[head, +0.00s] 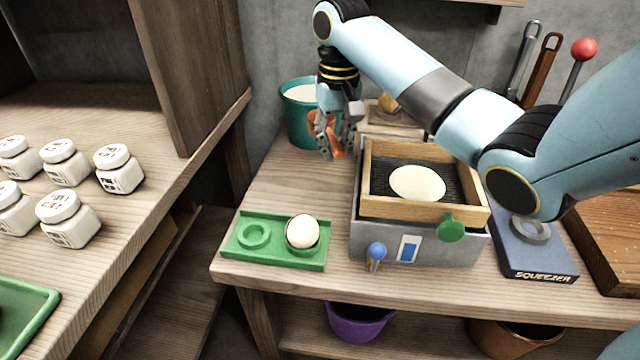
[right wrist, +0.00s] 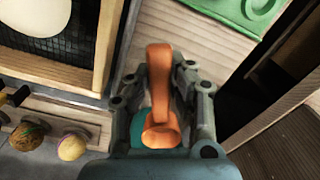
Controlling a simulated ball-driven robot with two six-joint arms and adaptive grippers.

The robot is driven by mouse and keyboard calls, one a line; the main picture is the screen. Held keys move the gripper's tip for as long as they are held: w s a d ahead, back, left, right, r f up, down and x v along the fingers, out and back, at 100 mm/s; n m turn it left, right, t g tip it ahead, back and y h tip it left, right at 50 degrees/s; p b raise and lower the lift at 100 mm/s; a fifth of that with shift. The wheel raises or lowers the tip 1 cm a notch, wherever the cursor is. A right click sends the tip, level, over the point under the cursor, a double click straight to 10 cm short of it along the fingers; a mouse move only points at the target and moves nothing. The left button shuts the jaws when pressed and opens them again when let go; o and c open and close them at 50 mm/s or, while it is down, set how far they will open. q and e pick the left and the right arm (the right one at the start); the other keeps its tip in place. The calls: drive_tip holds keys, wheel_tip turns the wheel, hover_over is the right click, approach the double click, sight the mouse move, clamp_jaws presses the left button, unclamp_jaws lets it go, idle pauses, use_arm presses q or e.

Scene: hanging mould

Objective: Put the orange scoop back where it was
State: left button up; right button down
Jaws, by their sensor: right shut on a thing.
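My right gripper (head: 337,138) is shut on the orange scoop (head: 322,127). It holds the scoop above the back of the wooden table, beside the teal bucket (head: 298,128), which holds pale material. In the right wrist view the scoop (right wrist: 160,95) shows between the fingers of my right gripper (right wrist: 165,85). A small part of the teal bucket shows behind the scoop there. The gripper hides part of the scoop in the head view. My left gripper is not in view.
A wooden-framed sieve box (head: 376,207) with a pale disc stands right of the gripper. A green tray (head: 275,262) holding a whitish ball lies at the front. A squeezer (head: 535,255) stands at right. White jars (head: 119,168) stand on the left shelf.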

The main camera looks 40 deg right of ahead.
drive_tip(key=shift+f+b, duration=0.55)
drive_tip(key=shift+f, duration=0.35)
drive_tip(key=f+b, duration=0.1)
drive_tip(key=b, duration=0.1)
hover_over(333, 206)
wheel_tip(333, 206, down, 6)
drive_tip(key=shift+s+r, duration=0.1)
drive_tip(key=shift+r, duration=0.1)
wheel_tip(333, 206, down, 4)
drive_tip(key=shift+f+b, duration=0.1)
drive_tip(key=shift+b, duration=0.6)
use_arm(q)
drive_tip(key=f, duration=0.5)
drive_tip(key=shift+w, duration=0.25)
use_arm(e)
drive_tip(key=c, duration=1.2)
unclamp_jaws()
